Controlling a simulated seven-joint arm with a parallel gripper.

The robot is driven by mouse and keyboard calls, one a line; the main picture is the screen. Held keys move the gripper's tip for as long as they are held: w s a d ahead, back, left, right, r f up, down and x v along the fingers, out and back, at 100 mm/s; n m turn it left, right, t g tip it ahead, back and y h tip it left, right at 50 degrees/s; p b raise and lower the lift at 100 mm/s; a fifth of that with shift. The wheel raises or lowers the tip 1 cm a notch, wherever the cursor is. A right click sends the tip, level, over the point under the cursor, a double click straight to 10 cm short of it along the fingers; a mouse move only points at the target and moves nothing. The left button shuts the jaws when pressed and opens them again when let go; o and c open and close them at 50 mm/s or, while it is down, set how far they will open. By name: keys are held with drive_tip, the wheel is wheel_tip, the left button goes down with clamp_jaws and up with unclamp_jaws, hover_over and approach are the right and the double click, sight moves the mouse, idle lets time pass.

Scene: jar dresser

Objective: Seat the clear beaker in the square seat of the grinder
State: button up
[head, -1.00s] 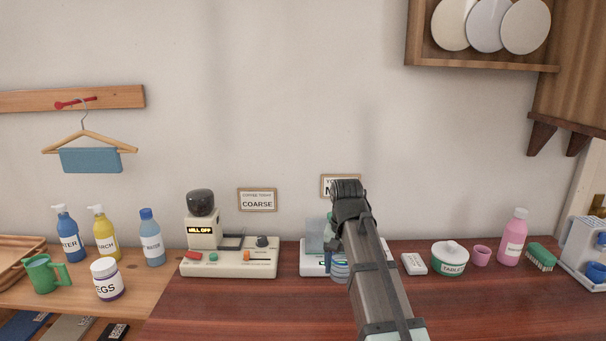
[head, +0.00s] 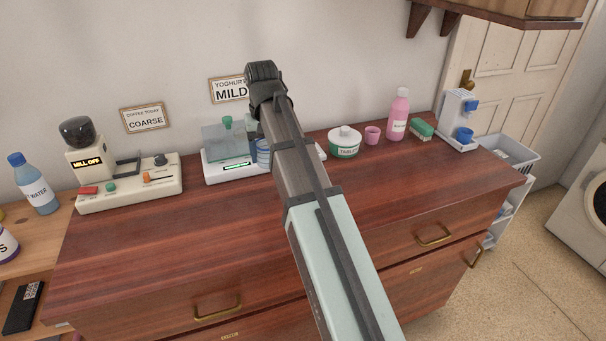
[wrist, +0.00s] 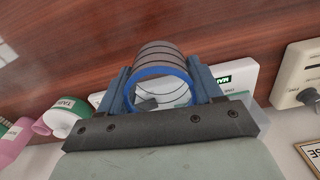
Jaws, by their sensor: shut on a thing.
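The clear beaker (wrist: 162,88), a see-through cylinder with dark rings and a blue rim, is between the blue fingers of my gripper (wrist: 160,92), which is shut on it. In the head view the beaker (head: 263,153) shows partly behind my arm, at the right end of the white yoghurt maker. The grinder (head: 130,188), a cream machine reading MILL OFF, stands at the left of the dresser top. Its square seat (head: 126,167) is a dark frame that looks empty. The grinder (wrist: 301,75) also shows at the right edge of the wrist view.
The yoghurt maker (head: 218,170) with a clear cover stands between the grinder and my gripper. A tablets pot (head: 344,145), pink cup (head: 372,135) and pink bottle (head: 397,115) stand to the right. The front of the dresser top (head: 190,240) is clear.

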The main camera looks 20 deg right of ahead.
sight(271, 192)
drive_tip(key=n, duration=0.3)
drive_tip(key=shift+s+f, duration=0.1)
drive_tip(key=shift+f, duration=4.9)
drive_tip(key=shift+f, duration=0.15)
drive_tip(key=o, duration=1.1)
drive_tip(key=shift+o, duration=0.2)
drive_tip(key=shift+r, duration=3.9)
